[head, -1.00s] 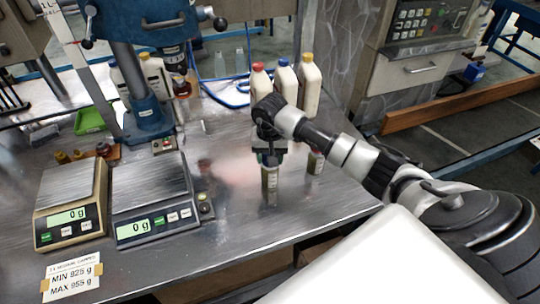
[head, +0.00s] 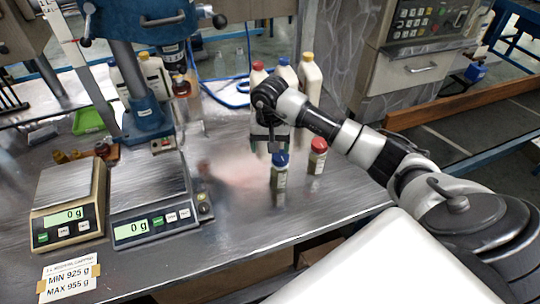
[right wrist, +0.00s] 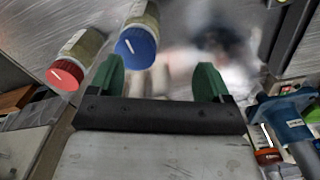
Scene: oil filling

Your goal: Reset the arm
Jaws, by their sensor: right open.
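My right gripper (head: 268,146) is in the head view above the metal table, just behind and left of two small bottles. It is open and empty; its green fingers (right wrist: 158,84) show spread apart in the right wrist view. A blue-capped bottle (head: 279,180) stands upright just in front of it. A red-capped bottle (head: 317,157) stands to its right. The wrist view also shows the blue-capped bottle (right wrist: 138,40) near the left finger and the red-capped bottle (right wrist: 72,65) further left. My left gripper is not in view.
Two scales (head: 66,215) (head: 150,229) reading 0 g stand on the left of the table. A blue press (head: 147,115) stands behind them. Several white bottles (head: 310,84) stand behind my right gripper. The table front between scales and small bottles is clear.

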